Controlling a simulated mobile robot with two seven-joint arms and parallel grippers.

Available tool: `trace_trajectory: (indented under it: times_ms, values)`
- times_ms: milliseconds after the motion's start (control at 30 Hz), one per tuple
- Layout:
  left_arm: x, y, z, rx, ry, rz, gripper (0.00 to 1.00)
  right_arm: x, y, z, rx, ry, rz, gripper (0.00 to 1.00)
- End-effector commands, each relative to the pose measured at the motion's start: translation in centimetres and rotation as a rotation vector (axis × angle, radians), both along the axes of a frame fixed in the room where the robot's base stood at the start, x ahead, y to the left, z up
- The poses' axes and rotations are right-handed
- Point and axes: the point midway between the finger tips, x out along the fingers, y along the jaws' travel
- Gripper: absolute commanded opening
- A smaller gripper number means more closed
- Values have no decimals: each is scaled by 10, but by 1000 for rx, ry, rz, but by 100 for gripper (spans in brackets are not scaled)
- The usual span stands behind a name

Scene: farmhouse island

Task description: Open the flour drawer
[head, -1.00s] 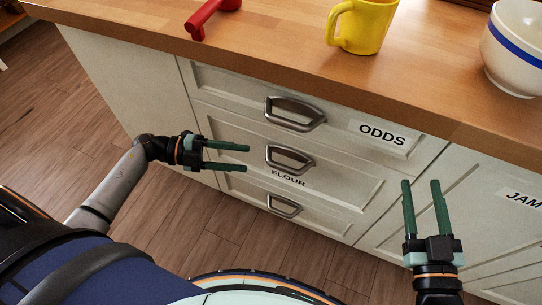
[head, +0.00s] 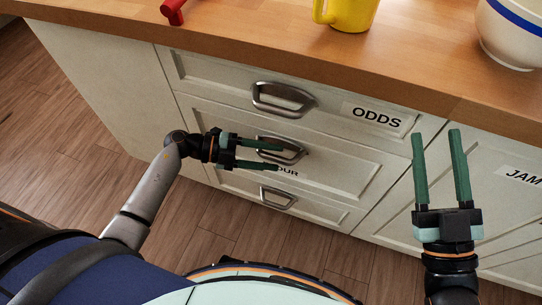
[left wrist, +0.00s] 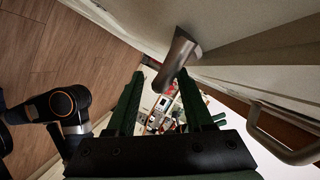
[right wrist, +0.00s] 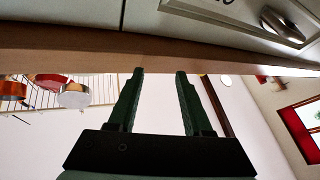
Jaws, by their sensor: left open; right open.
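The flour drawer (head: 335,176) is the middle of three stacked drawers and looks shut. Its metal handle (head: 292,155) is partly covered by my left gripper's fingers, and its label (head: 288,172) is partly hidden. My left gripper (head: 278,157) is open, pointing right, with its fingertips at the handle. In the left wrist view a metal handle (left wrist: 175,60) shows just beyond and between the fingertips (left wrist: 160,75); I cannot tell whether they touch. My right gripper (head: 437,134) is open and empty in front of the cabinet, right of the drawers.
The ODDS drawer (head: 220,82) with its handle (head: 283,98) is above, and a lower drawer handle (head: 278,198) is below. A JAM front (head: 500,200) is at right. The wooden countertop (head: 230,35) carries a yellow mug (head: 350,12), a white bowl (head: 512,40) and a red object (head: 173,10).

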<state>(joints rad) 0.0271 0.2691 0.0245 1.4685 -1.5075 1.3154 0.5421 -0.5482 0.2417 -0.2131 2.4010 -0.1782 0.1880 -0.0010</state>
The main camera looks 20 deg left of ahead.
Motion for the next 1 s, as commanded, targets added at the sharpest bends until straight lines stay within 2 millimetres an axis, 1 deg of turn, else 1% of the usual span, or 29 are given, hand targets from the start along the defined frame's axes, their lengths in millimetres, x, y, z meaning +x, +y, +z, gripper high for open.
trace_trajectory:
  times_ms: [100, 367, 800, 833, 1000]
  values:
    - [2, -5, -1, -1, 0, 0, 52, -2, 1, 5, -1, -24, 4, 50]
    - [2, -6, -1, 0, 0, 0, 52, -3, 1, 6, -1, -27, 4, 50]
    - [2, -5, -1, 0, 0, 0, 2, -3, 1, 6, 0, -27, 5, 50]
    - [2, -5, -1, 0, 0, 0, 0, -3, 1, 6, 0, -26, 5, 50]
    - [2, -5, -1, 0, 0, 0, 0, -3, 1, 6, 0, -26, 5, 50]
